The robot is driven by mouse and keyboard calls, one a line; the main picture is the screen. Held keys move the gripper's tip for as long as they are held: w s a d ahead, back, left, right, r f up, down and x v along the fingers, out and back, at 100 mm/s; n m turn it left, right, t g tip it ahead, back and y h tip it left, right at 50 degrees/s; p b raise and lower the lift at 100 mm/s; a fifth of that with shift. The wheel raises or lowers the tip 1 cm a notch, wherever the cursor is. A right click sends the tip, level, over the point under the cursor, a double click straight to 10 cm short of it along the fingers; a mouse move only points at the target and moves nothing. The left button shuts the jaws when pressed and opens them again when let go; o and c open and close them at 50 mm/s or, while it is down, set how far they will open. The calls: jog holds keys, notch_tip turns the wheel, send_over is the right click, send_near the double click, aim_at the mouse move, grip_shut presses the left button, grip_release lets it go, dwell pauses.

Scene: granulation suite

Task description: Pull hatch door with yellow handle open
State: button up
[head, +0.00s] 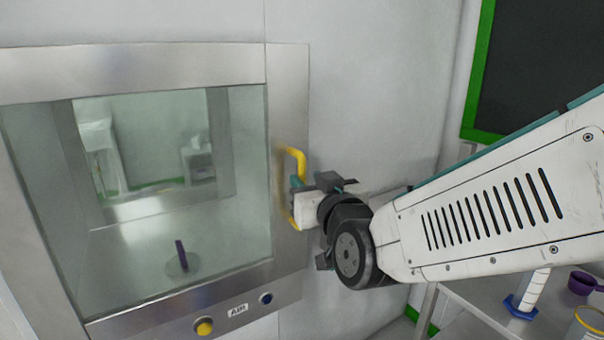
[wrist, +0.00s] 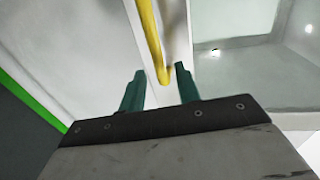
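The hatch door (head: 287,110) is a steel-framed glass panel in the wall, and it looks closed. Its yellow handle (head: 297,155) is an upright bar on the right side of the frame. My gripper (head: 295,187) is at the handle's lower half and hides part of it. In the wrist view the two teal fingertips (wrist: 159,75) are apart, with the yellow handle (wrist: 152,40) running between them. Gaps show between the handle and both fingers, so the gripper is open around or just short of the bar; the exact depth is unclear.
Below the glass are a yellow button (head: 204,327), a blue button (head: 266,298) and a label. A purple item (head: 181,256) stands inside the hatch. At lower right, a table (head: 470,300) holds a white cylinder with a blue base (head: 525,300) and a purple cup (head: 584,283).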

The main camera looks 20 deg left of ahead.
aim_at(304, 175)
jog(key=shift+x, duration=2.25)
grip_shut()
jog(key=shift+s+d, duration=0.1)
jog(key=shift+d, duration=0.05)
